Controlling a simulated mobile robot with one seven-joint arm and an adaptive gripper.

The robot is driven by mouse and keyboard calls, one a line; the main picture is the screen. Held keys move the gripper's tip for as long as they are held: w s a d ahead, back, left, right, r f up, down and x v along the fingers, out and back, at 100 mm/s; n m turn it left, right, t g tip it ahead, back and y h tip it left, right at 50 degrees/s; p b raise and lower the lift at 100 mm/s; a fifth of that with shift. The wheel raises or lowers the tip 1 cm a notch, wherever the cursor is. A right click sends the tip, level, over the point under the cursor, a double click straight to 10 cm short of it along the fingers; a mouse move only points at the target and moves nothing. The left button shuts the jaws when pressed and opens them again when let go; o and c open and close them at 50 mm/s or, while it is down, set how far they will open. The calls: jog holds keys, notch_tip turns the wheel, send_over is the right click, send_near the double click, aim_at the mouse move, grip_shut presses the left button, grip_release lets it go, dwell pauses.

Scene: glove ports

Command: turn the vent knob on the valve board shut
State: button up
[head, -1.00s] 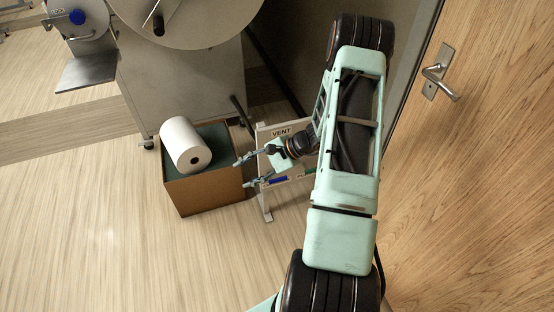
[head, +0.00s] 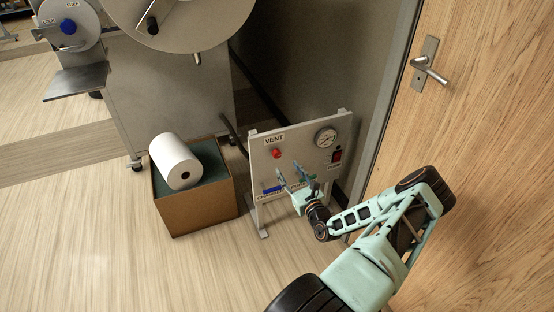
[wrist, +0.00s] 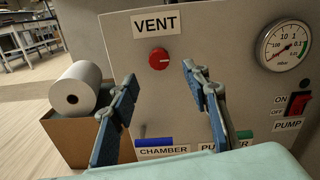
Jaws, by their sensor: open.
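The valve board (head: 325,157) stands upright on feet by the wall. Its red round vent knob (head: 276,153) sits under the VENT label (head: 274,139). In the wrist view the knob (wrist: 159,59) shows above and between my fingers, with a small pale mark on its face. My gripper (head: 290,177) is open and empty, in front of the board, below and a little right of the knob in the head view. In the wrist view its two blue fingers (wrist: 158,75) point toward the board, apart from the knob.
The board also carries a gauge (wrist: 284,45), a red pump switch (wrist: 298,104), a blue handle (wrist: 154,142) and a partly hidden green one. A cardboard box (head: 198,207) with a white roll (head: 175,161) stands left. A wooden door (head: 490,120) is at right.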

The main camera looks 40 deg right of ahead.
aim_at(278, 155)
jog(key=b+x, duration=0.2)
jog(key=x, duration=0.7)
jog(key=shift+a, duration=0.1)
jog(key=shift+c, duration=0.4)
jog(key=c, duration=1.1)
